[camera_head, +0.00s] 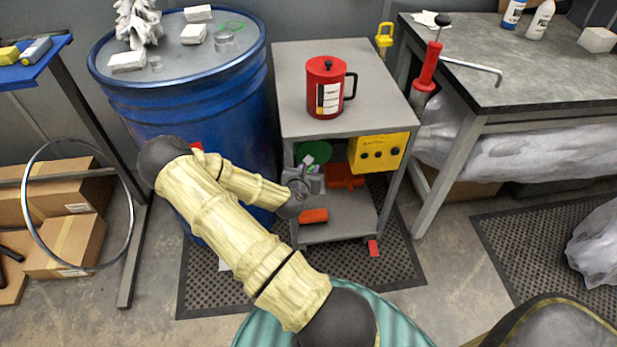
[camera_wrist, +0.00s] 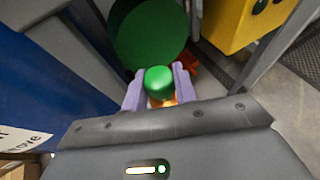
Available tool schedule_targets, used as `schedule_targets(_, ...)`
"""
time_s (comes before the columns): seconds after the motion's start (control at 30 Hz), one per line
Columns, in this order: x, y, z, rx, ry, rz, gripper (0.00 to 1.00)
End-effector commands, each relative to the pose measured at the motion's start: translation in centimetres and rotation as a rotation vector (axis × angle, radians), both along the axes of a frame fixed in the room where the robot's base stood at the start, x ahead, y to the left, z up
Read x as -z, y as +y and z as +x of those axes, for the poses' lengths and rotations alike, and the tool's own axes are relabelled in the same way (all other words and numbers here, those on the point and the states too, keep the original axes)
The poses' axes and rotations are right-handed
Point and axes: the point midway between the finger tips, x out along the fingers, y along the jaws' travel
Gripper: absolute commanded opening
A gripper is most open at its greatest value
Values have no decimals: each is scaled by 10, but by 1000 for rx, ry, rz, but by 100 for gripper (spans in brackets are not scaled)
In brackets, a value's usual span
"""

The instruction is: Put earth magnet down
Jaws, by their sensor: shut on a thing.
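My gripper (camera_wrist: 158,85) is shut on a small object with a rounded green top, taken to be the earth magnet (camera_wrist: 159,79). The object sits between two pale lilac fingers in the wrist view, with an orange glow below its top. In the head view my gripper (camera_head: 312,180) is at the open front of the grey cart (camera_head: 297,103), between its top and lower shelf. The held object is too small to make out surely there. Whether it touches a surface cannot be told.
A green disc (camera_head: 314,151) stands behind my gripper, also large in the wrist view (camera_wrist: 147,35). A yellow box (camera_head: 378,153) hangs at the cart's right. Red-orange items (camera_head: 344,176) and an orange block (camera_head: 313,216) are low in the cart. A blue drum (camera_head: 190,105) is left.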

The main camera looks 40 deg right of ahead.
Motion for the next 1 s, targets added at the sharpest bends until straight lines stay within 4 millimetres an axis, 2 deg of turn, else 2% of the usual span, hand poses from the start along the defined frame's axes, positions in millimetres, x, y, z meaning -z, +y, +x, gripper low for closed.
schedule_targets(0.3,1,-1,1,-1,0,0,0)
schedule_targets(0.6,35,0,1,0,1,1,0)
schedule_targets(0.97,38,0,1,-1,0,0,0)
schedule_targets(1.0,37,0,1,-1,1,0,36)
